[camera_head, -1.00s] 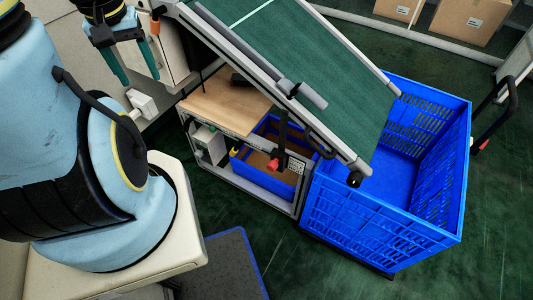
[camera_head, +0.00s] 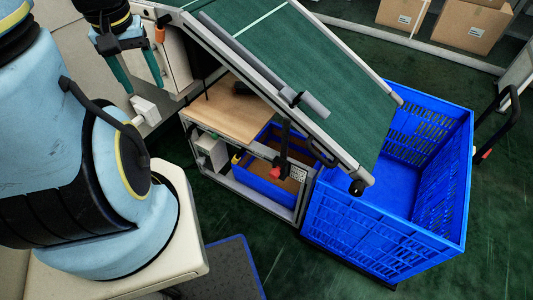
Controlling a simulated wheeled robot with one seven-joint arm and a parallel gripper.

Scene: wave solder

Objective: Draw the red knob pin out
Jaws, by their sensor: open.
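The red knob (camera_head: 276,173) shows at the lower end of a dark upright bracket under the side rail of the sloping green conveyor (camera_head: 345,85). The pin's shaft cannot be made out. My gripper (camera_head: 142,86) is at the upper left, with its two green fingers apart, pointing down. Nothing shows between them. It is well to the left of and above the red knob in the picture, not touching it.
A large blue crate (camera_head: 360,215) stands under the conveyor's lower end. A wooden shelf (camera_head: 238,108) and a smaller blue bin (camera_head: 262,183) lie beneath the belt. A white machine cabinet stands near my gripper. Cardboard boxes (camera_head: 468,28) are at the back right.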

